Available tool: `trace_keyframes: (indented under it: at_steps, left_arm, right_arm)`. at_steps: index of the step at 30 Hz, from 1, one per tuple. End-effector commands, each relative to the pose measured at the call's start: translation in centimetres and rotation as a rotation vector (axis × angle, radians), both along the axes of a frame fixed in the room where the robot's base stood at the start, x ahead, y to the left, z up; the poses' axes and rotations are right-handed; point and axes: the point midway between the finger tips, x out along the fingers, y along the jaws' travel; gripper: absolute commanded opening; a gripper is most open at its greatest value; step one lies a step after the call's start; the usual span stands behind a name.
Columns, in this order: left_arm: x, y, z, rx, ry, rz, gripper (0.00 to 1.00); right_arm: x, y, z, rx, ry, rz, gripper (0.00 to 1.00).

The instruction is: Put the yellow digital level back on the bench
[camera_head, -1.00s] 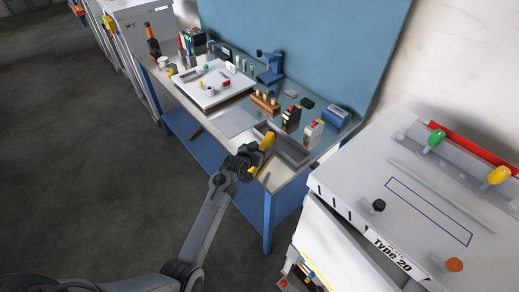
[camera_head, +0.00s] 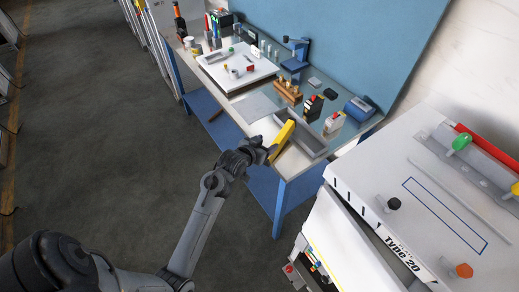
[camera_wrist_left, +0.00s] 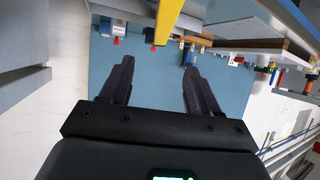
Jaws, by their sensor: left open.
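The yellow digital level (camera_head: 284,134) is a long yellow bar at the near end of the bench (camera_head: 262,128), beside the grey tray (camera_head: 308,141). Whether it lies flat or leans on the tray rim is hard to tell. My left gripper (camera_head: 271,151) is at the bench's front edge, close to the level's near end. In the left wrist view the two dark fingers (camera_wrist_left: 158,68) are spread with nothing between them. The level (camera_wrist_left: 168,18) shows there beyond the fingertips, at the top of the picture. My right gripper is not in view.
A wooden block with pegs (camera_head: 288,91), a dark bottle (camera_head: 313,108), a white bottle (camera_head: 334,122) and a blue device (camera_head: 359,108) stand behind the tray. A white board (camera_head: 236,69) holds small parts. The Type 20 machine (camera_head: 420,190) is at the right.

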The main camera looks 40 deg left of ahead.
Motion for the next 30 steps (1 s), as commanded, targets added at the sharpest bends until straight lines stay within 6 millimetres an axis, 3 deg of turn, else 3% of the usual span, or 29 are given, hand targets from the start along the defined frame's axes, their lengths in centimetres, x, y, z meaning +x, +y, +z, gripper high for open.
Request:
trace_keyframes:
  at_steps: [5, 8, 15, 19, 24, 30]
  left_arm:
    - [-3.6, -2.3, -1.1, 0.032, 0.11, -0.036, 0.62]
    - [-7.6, -5.2, -2.5, 0.059, 0.241, -0.081, 0.62]
    - [-20.7, -13.8, -4.8, 0.061, 0.593, -0.216, 0.62]
    - [-26.3, -16.8, -4.8, 0.039, 0.727, -0.272, 0.62]
    - [-29.6, -18.5, -4.5, 0.02, 0.806, -0.304, 0.62]
    - [-29.9, -18.6, -4.5, 0.019, 0.814, -0.306, 0.62]
  right_arm:
    - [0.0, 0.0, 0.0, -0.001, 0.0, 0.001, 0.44]
    - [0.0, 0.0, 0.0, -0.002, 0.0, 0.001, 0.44]
    - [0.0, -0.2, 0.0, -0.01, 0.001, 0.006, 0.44]
    - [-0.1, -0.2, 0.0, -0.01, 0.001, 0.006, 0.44]
    - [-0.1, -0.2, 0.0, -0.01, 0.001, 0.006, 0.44]
    - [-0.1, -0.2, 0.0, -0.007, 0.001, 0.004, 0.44]
